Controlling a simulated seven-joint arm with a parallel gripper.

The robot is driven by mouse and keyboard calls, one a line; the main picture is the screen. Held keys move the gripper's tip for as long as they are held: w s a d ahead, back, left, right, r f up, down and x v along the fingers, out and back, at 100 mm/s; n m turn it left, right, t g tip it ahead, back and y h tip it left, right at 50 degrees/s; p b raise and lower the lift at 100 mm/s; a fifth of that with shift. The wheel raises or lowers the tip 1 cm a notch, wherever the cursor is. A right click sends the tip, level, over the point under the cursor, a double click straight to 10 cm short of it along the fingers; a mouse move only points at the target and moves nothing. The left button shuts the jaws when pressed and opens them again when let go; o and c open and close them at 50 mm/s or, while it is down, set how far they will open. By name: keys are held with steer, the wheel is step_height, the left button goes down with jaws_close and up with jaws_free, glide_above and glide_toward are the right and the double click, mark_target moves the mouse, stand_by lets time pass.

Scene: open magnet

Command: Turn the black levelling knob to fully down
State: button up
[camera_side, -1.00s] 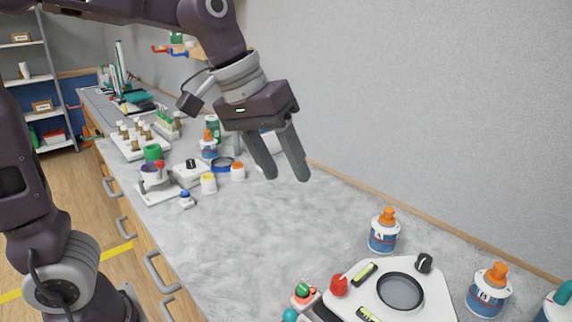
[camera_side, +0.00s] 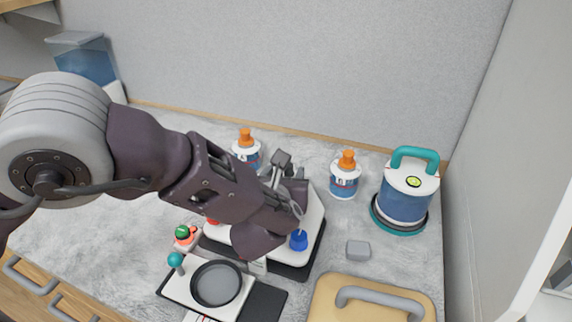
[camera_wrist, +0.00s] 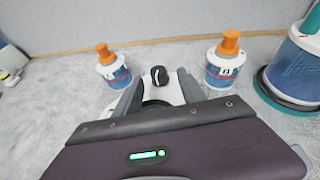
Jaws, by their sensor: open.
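The black levelling knob (camera_wrist: 159,74) shows in the wrist view on a corner of the white plate (camera_wrist: 171,95). My gripper (camera_wrist: 160,81) is open, with one finger on each side of the knob in that view. I cannot tell whether either finger touches it. In the side view my arm covers much of the white plate (camera_side: 313,222), and I cannot make out the black knob there. A blue knob (camera_side: 298,240) and part of a red knob (camera_side: 212,222) show on the plate. The knob's turned position is unclear.
Two orange-capped bottles (camera_side: 246,142) (camera_side: 344,178) stand behind the plate on both sides. A teal-handled canister (camera_side: 407,195) is at right. A small grey block (camera_side: 358,250), a tan board with a grey handle (camera_side: 330,300) and a device with a round dish (camera_side: 190,290) lie in front.

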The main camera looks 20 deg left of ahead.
steer(key=x, duration=0.6)
steer(key=shift+s+a, duration=0.1)
steer(key=shift+a, duration=0.05)
steer(key=shift+r, duration=0.1)
jaws_close()
